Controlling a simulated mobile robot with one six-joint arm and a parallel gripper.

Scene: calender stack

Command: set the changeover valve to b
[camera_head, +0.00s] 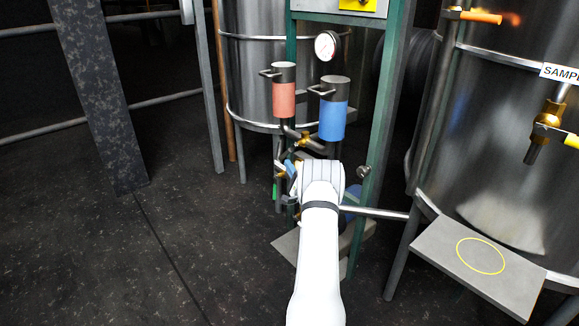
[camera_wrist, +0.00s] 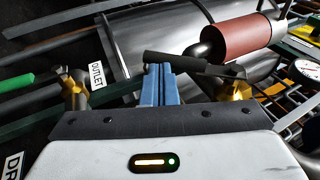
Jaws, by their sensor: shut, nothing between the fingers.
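A brass valve body (camera_wrist: 234,88) with a black lever (camera_wrist: 178,61) shows in the wrist view, close to the red canister; it looks like the changeover valve. No a or b mark is legible on it. My gripper (camera_wrist: 158,72) has its blue fingers together and empty, with the tips at the lever's left part. I cannot tell whether they touch it. In the head view, brass fittings (camera_head: 313,144) sit under the canisters, and my gripper (camera_head: 291,168) is just below them, partly hidden by my white wrist.
A red canister (camera_head: 283,92) and a blue canister (camera_head: 333,112) stand above, by a green frame (camera_head: 383,110). A green handle (camera_wrist: 16,82) and an OUTLET label (camera_wrist: 97,76) lie left in the wrist view.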

